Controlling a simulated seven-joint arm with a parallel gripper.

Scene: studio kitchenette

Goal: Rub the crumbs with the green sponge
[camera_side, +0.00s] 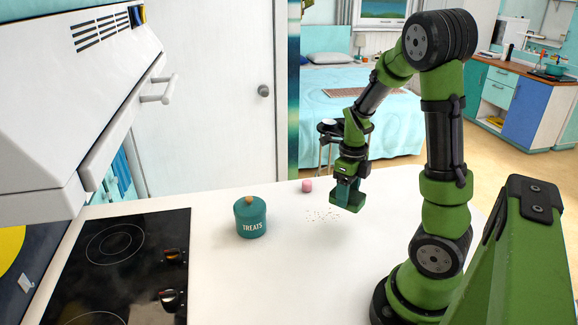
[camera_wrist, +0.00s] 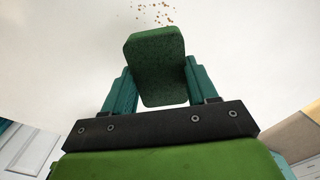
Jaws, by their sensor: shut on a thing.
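My gripper (camera_wrist: 158,85) is shut on the green sponge (camera_wrist: 155,62), which sits between its two teal fingers in the wrist view. In the side view the gripper (camera_side: 347,180) points down over the white counter, with the sponge (camera_side: 346,200) at its lower end. The sponge appears to be held above the counter, though the exact gap is hard to tell. The crumbs (camera_side: 322,215) lie scattered on the counter just left of the sponge in the side view. In the wrist view the crumbs (camera_wrist: 158,13) show at the top edge, beyond the sponge's far end.
A teal treats jar (camera_side: 250,218) with a wooden knob stands left of the crumbs. A small pink object (camera_side: 307,186) stands behind them. A black cooktop (camera_side: 120,262) lies at the left. The white counter (camera_side: 300,280) in front of the crumbs is clear.

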